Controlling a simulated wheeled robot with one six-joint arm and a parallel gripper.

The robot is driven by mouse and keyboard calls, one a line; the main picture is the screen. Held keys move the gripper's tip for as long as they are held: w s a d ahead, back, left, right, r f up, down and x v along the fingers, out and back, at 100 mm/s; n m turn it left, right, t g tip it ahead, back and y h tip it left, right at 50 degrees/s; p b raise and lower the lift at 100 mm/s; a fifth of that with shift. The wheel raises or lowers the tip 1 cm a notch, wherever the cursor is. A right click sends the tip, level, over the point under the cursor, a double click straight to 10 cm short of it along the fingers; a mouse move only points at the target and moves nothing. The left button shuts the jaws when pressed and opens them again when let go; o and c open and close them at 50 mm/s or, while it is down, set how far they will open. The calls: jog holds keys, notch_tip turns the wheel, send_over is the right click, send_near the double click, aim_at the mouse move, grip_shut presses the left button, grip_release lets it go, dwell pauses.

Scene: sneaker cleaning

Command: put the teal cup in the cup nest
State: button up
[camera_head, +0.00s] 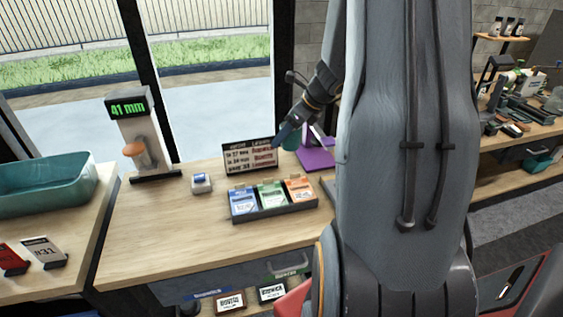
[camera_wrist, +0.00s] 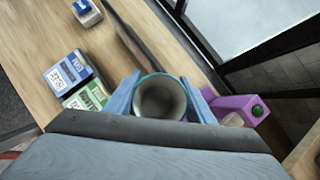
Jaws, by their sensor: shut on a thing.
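The teal cup (camera_wrist: 160,98) is between my gripper's (camera_wrist: 161,103) two blue fingers in the wrist view, with its open mouth facing the camera. The fingers are shut on its sides. In the head view the cup (camera_head: 292,141) shows only in part behind my gripper (camera_head: 285,135), at the back of the wooden bench. A purple stand (camera_head: 316,158) is just right of the cup; it also shows in the wrist view (camera_wrist: 238,104), with a green round spot on its end. I cannot tell whether this stand is the cup nest, nor whether the cup touches it.
A dark tray (camera_head: 272,211) of blue, green and orange packets is in front of a lettered board (camera_head: 250,160). A small white box (camera_head: 201,184) and a "41 mm" display stand (camera_head: 138,135) are further left. A teal basin (camera_head: 45,187) is at far left. Bare bench lies front left.

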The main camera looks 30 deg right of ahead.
notch_tip(320, 180, down, 10)
jog(key=shift+f, duration=0.1)
dwell(0.4)
jog(key=shift+f, duration=0.1)
jog(key=o, duration=1)
